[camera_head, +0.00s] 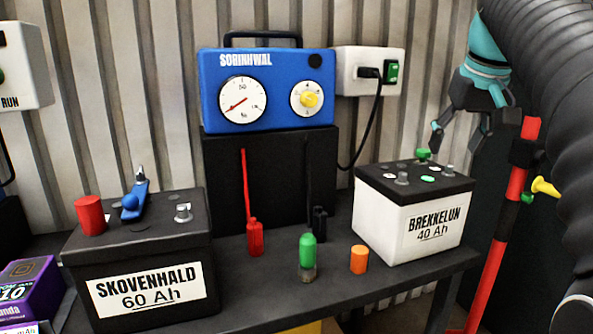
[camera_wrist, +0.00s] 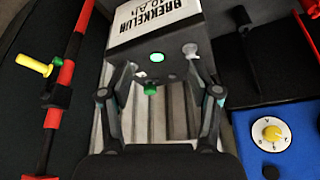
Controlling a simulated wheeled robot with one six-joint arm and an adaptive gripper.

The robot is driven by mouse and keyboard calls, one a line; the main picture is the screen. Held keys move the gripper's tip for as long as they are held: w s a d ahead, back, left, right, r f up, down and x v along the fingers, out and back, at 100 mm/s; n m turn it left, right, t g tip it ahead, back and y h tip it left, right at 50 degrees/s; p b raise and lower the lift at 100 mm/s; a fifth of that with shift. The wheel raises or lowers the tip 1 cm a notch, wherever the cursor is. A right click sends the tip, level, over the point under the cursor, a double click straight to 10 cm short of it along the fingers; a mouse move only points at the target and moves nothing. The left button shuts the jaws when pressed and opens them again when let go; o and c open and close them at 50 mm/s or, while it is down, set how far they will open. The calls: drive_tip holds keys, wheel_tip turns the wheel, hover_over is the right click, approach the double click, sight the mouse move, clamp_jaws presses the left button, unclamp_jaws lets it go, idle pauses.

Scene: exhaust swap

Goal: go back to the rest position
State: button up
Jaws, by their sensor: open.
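My gripper (camera_head: 463,130) is open and empty. It hangs at the upper right, above and behind the white Brekkelun 40 Ah battery (camera_head: 408,222). In the wrist view, my gripper's fingers (camera_wrist: 161,66) are spread apart, with the battery (camera_wrist: 155,30) beyond them. A small green cap (camera_wrist: 150,89) shows between the fingers at the battery's edge. It also shows on the battery's top in the head view (camera_head: 423,154). I cannot tell how far the fingertips are from the battery.
A black Skovenhald 60 Ah battery (camera_head: 130,262) carries a red cap (camera_head: 90,215) and a blue clamp (camera_head: 134,202). A blue charger (camera_head: 265,88) stands on a black box. Green (camera_head: 307,250) and orange (camera_head: 359,260) caps stand on the bench. A red post (camera_head: 500,240) rises at right.

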drive_tip(key=s+a+f, duration=0.3)
drive_tip(key=s+f, duration=0.3)
drive_tip(key=f, duration=0.4)
drive_tip(key=s+a+f, duration=0.4)
drive_tip(key=s+f, duration=0.3)
drive_tip(key=f, duration=0.3)
drive_tip(key=s+a+f, duration=0.4)
drive_tip(key=s+f, duration=0.3)
drive_tip(key=f, duration=0.3)
drive_tip(key=shift+s+a+n+t, duration=0.2)
drive_tip(key=shift+a+n+t, duration=0.05)
drive_tip(key=shift+n+t, duration=0.15)
